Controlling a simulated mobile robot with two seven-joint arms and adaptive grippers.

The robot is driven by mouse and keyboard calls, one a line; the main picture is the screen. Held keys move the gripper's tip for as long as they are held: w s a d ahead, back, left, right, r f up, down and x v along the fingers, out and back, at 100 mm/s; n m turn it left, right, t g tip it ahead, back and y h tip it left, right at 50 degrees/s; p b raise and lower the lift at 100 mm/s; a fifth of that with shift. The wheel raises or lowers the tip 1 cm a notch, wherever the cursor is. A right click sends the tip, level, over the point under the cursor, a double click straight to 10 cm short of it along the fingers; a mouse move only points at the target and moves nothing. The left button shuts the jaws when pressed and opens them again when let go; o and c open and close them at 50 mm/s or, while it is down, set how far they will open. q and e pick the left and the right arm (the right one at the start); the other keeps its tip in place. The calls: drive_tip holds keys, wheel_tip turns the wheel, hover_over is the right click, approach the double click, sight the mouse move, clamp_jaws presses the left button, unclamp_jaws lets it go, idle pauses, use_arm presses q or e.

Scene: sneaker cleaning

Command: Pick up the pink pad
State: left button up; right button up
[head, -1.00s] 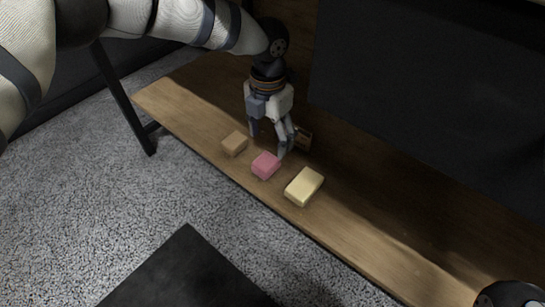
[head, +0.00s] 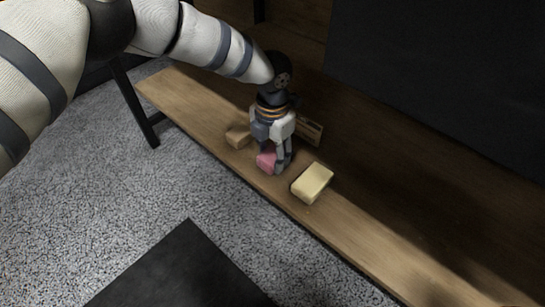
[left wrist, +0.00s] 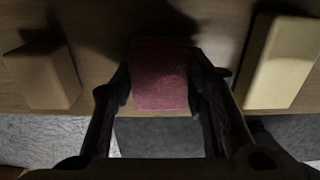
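The pink pad (head: 265,162) lies on the wooden bench between a tan block and a pale yellow block. My left gripper (head: 275,161) points down at it, with its fingers low at the pad. In the left wrist view the pad (left wrist: 160,80) fills the gap between the two fingers of the gripper (left wrist: 162,75), which appear to touch its sides. The pad shows no clear lift off the bench. One finger is partly hidden in the head view. My right gripper does not show.
The tan block (head: 238,136) stands close on the left and the pale yellow block (head: 312,182) close on the right. A small brown wooden item (head: 310,131) lies behind the gripper. The bench (head: 370,245) is clear toward the lower right.

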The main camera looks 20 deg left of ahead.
sight(272, 154)
use_arm(q)
wheel_tip(272, 154, up, 10)
drive_tip(key=p, duration=0.3)
drive_tip(key=shift+p, duration=0.3)
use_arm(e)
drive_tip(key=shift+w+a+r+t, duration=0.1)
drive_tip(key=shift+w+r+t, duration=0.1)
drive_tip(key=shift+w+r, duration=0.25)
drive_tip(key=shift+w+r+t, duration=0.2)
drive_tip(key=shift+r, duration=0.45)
use_arm(q)
drive_tip(key=shift+o, duration=0.8)
drive_tip(key=shift+c, duration=0.9)
drive_tip(key=s+d+m+p, duration=0.2)
drive_tip(key=s+d+m, duration=0.1)
drive_tip(key=d+m, duration=0.7)
drive_tip(key=shift+n, duration=0.5)
drive_tip(key=f+b, duration=0.1)
drive_tip(key=f, duration=0.1)
drive_tip(key=f+b, duration=0.2)
drive_tip(key=f, duration=0.1)
drive_tip(key=shift+w+d+f, duration=0.1)
drive_tip(key=shift+d+f, duration=0.2)
drive_tip(key=shift+d, duration=0.1)
drive_tip(key=shift+f+b, duration=0.2)
drive_tip(key=shift+b, duration=0.1)
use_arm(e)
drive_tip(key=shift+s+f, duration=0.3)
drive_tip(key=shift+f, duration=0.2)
